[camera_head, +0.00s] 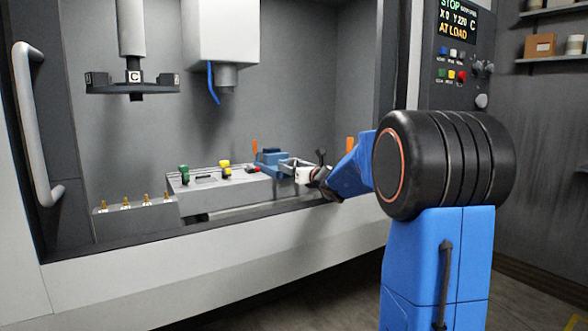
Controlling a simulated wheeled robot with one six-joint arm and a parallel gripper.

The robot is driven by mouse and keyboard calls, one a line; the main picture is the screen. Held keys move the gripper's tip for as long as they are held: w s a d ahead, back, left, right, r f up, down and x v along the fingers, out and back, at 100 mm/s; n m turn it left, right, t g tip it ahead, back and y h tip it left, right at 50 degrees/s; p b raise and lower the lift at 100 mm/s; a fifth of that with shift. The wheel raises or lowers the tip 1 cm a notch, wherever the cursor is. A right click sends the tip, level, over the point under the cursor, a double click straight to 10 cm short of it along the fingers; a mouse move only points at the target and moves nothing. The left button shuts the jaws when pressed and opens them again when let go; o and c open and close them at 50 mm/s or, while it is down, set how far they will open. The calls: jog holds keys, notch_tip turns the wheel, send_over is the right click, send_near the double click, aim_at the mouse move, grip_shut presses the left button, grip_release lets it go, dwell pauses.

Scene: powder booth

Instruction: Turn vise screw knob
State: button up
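A blue vise (270,157) with a grey metal part at its right sits at the right end of the grey bed inside the machine. My gripper (314,173), at the end of my blue arm, is at the right side of the vise. A small white piece (302,175) shows between the vise and my gripper; I cannot tell whether it is the screw knob or part of my gripper. The fingers are small and dark here, so I cannot tell whether they are open, shut or touching the knob.
The grey bed (222,192) carries small green (184,174), yellow (225,167) and red pieces. A holder (131,92) and a white spindle housing (223,32) hang above. The machine's front sill (215,232) runs below the arm. A control panel (459,45) stands at right.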

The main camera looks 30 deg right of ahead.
jog(key=s, duration=1.7)
jog(key=shift+s+d, duration=0.2)
jog(key=shift+d, duration=0.05)
